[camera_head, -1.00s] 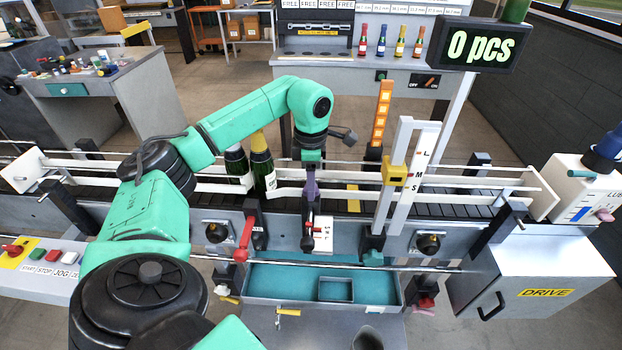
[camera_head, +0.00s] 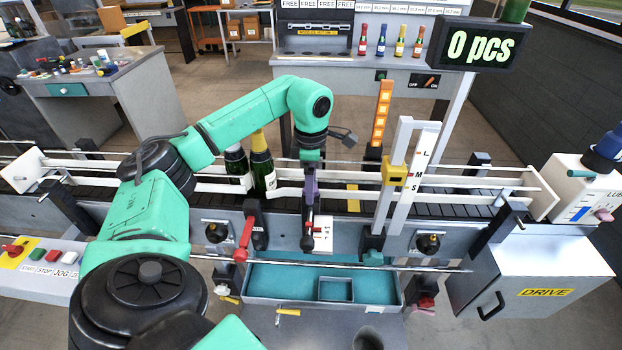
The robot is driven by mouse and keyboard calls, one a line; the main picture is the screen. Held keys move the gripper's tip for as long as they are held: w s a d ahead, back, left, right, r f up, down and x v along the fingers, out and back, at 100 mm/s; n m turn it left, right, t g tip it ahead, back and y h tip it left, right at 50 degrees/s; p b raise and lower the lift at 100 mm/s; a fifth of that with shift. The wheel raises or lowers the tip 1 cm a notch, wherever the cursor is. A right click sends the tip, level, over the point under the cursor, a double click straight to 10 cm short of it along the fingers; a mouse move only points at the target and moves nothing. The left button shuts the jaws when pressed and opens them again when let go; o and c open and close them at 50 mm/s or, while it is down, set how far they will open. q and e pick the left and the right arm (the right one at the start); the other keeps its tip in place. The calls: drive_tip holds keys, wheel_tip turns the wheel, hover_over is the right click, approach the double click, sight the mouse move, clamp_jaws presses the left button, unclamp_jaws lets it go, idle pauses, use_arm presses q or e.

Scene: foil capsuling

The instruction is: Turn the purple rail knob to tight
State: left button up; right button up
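The purple rail knob (camera_head: 310,190) is a small upright purple piece on the front rail of the conveyor, near the middle of the view. My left gripper (camera_head: 311,164) points down right above it, at the end of the green arm. The wrist hides the top of the knob, and I cannot tell whether the fingers are closed around it. Below the knob is a white label plate (camera_head: 324,234) with a dark clamp part beside it; its marks are too small to read. My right gripper is not in view.
Two green bottles (camera_head: 262,165) stand on the conveyor to the left. A white L-M-S scale post (camera_head: 418,165) rises at right. A teal tray (camera_head: 280,280) lies below.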

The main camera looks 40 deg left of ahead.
use_arm(q)
wheel_tip(320, 180, up, 6)
drive_tip(key=shift+w+f+b, duration=0.1)
drive_tip(key=shift+b, duration=0.65)
wheel_tip(320, 180, up, 9)
drive_tip(key=p, duration=0.4)
drive_tip(key=shift+f, duration=0.15)
